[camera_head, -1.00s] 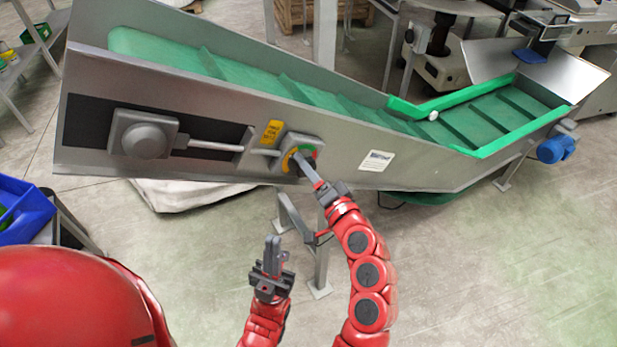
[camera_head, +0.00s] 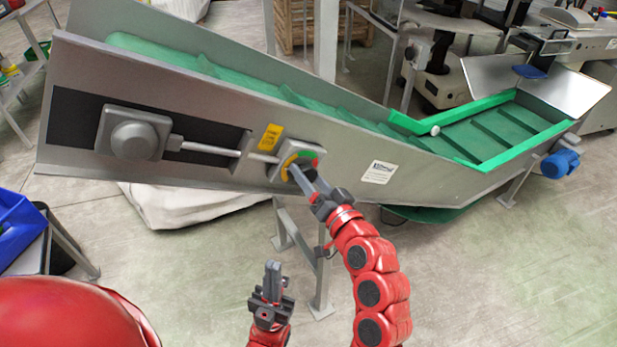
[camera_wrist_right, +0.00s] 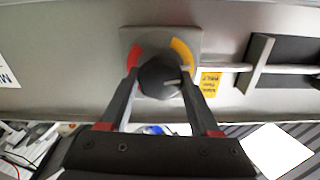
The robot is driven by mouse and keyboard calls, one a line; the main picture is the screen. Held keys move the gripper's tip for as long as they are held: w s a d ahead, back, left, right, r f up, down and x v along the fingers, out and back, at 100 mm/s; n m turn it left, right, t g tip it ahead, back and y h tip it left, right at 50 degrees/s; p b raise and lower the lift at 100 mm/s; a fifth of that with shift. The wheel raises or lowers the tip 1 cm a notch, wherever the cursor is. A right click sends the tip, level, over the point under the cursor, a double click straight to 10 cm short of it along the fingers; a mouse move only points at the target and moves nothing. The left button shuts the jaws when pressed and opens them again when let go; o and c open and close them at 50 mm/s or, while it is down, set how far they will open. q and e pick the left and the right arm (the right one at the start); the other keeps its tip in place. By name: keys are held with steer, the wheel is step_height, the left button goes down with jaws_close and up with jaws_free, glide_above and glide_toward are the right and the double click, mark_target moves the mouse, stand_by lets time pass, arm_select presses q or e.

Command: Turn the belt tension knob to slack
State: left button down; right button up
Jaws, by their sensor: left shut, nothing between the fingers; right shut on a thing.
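The belt tension knob (camera_wrist_right: 160,76) is black and round, with a pale pointer mark toward the right in the right wrist view. It sits on a grey plate (camera_wrist_right: 197,42) with a red arc on its left and a yellow arc on its right. In the head view the dial plate (camera_head: 284,160) shows yellow, green and red, and my fingers largely cover the knob. My right gripper (camera_head: 300,175) is shut on the knob, one finger on each side in the wrist view (camera_wrist_right: 159,90). My left gripper (camera_head: 272,277) is shut, empty and upright below the conveyor, away from the knob.
The knob is on the side wall of an inclined conveyor (camera_head: 222,89) with a green belt. A square grey housing (camera_head: 134,131) and rod (camera_head: 212,149) lie left of the dial. Conveyor legs (camera_head: 320,280) stand behind my grippers. A blue bin (camera_head: 17,225) is at far left.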

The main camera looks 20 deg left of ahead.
mark_target(309, 178)
steer(key=shift+f, duration=0.1)
steer(key=o, duration=1.4)
steer(key=shift+c, duration=0.2)
steer(key=b+v, duration=0.1)
steer(key=v, duration=0.4)
steer(key=shift+s+d, duration=0.25)
steer(key=shift+d, duration=0.05)
steer(key=p+v, duration=1)
steer(key=v, duration=0.1)
steer(key=shift+s+d, duration=0.25)
